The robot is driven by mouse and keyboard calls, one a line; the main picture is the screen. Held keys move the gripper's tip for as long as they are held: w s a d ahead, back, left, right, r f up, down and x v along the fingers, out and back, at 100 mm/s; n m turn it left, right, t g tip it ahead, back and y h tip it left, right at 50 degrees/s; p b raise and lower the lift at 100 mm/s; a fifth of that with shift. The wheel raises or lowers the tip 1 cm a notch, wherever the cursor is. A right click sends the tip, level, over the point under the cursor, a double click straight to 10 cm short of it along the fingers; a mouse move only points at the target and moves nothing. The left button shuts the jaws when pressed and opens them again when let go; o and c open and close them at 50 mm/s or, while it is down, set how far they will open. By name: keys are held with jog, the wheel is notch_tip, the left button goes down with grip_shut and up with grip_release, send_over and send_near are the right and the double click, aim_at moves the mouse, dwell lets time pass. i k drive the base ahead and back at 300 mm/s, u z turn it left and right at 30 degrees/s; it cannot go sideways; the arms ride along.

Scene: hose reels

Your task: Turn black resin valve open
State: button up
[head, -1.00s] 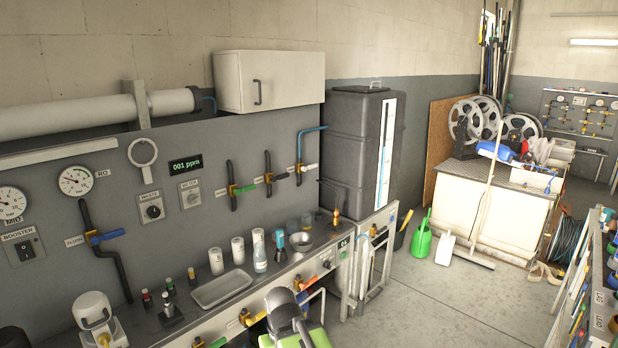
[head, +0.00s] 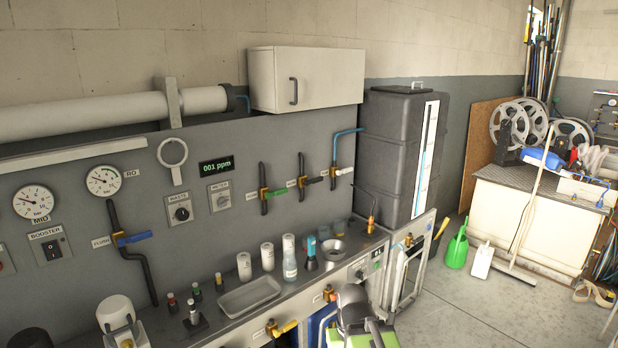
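A valve with a black lever (head: 313,180) sits on a dark vertical pipe on the grey wall panel, between a green-levered valve (head: 271,193) and a white-levered valve (head: 340,171). It has a brass-coloured body. Its black lever points right, roughly crosswise to the pipe. Its label is too small to read, so I cannot confirm that it is the resin valve.
A bench (head: 230,311) with a tray (head: 249,295), bottles and cups runs below the panel. A dark tank (head: 392,150) stands right of the valves.

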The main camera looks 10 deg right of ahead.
aim_at(306, 183)
jog(key=i, duration=1.4)
jog(key=z, duration=0.05)
